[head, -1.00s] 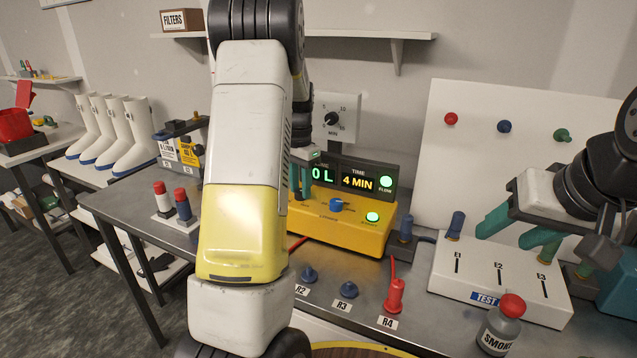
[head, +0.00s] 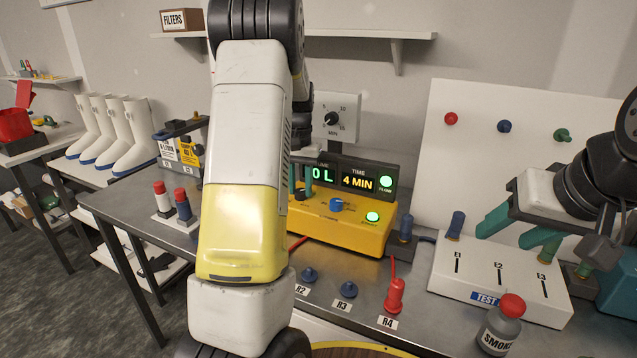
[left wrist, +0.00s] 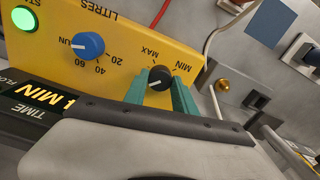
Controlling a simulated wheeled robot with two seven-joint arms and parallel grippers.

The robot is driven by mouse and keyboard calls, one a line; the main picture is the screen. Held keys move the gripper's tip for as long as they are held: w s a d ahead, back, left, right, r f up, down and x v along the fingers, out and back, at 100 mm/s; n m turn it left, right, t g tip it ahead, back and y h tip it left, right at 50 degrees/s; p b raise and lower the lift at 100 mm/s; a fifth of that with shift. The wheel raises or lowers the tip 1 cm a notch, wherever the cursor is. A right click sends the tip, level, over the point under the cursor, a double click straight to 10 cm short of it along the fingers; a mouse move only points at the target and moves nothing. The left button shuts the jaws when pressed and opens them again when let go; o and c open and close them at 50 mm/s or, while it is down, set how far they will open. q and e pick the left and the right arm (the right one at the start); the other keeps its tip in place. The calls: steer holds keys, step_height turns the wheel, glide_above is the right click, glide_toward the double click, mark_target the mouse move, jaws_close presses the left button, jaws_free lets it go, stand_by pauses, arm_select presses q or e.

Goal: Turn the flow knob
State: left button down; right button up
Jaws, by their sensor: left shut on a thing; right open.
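The flow knob is a small black dial (left wrist: 159,79) between MIN and MAX marks on the yellow control box (head: 345,228). In the left wrist view it sits between the teal fingers of my left gripper (left wrist: 161,91), which is shut on it. My right gripper (head: 520,236) is open and empty above the white test block (head: 470,262).
The display (head: 357,183) behind the box reads 0 L and 4 MIN, with a green light lit. A wall timer (head: 333,119) is above. Blue plugs (head: 348,290), a red plug (head: 394,295) and a smoke bottle (head: 501,325) stand in front.

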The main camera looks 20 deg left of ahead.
mark_target(301, 190)
arm_select(q)
steer(key=shift+n, duration=2.2)
steer(key=c, duration=1)
jaws_free()
step_height(301, 190, up, 7)
steer(key=shift+r, duration=0.45)
